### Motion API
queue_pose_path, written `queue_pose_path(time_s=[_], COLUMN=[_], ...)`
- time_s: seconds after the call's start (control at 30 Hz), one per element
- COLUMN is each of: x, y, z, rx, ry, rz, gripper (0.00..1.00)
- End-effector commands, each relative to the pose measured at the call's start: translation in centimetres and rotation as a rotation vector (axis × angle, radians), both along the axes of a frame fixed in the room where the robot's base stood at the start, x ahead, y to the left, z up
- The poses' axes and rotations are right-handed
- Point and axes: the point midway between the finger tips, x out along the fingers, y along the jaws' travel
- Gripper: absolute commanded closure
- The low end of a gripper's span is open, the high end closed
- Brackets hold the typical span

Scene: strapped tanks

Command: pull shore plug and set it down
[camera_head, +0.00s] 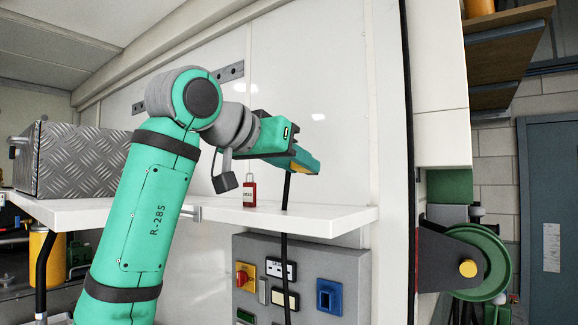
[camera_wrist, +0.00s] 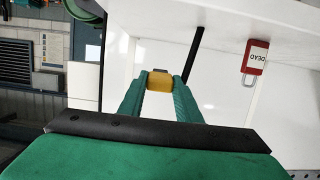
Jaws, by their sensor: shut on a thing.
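The shore plug (camera_head: 299,168) shows as a small yellow piece at the tip of my gripper (camera_head: 306,160). Its black cable (camera_head: 285,195) hangs down from there past the white shelf's front edge. In the wrist view the yellow plug (camera_wrist: 160,81) sits between the two green fingers of my gripper (camera_wrist: 160,84), which is shut on it. The cable (camera_wrist: 193,55) also shows there. The plug is held up above the shelf level, apart from the grey panel. A blue socket (camera_head: 329,297) is on that panel below; no plug shows in it.
The white shelf (camera_head: 325,221) has bare room at its right. A red padlock (camera_head: 249,190) stands on it; its face reads DEAD in the wrist view (camera_wrist: 256,58). A metal checker-plate box (camera_head: 80,160) is at the left. The grey panel (camera_head: 350,262) is below, a green reel (camera_head: 490,262) right.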

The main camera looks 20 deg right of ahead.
Motion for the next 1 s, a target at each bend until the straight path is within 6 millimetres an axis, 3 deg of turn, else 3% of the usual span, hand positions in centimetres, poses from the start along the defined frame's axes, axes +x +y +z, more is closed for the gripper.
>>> queue_pose_path(time_s=[1.0], x=[0.0], y=[0.1], z=[-6.5], rx=[0.001], ry=[-0.001], rz=[0.001], gripper=[1.00])
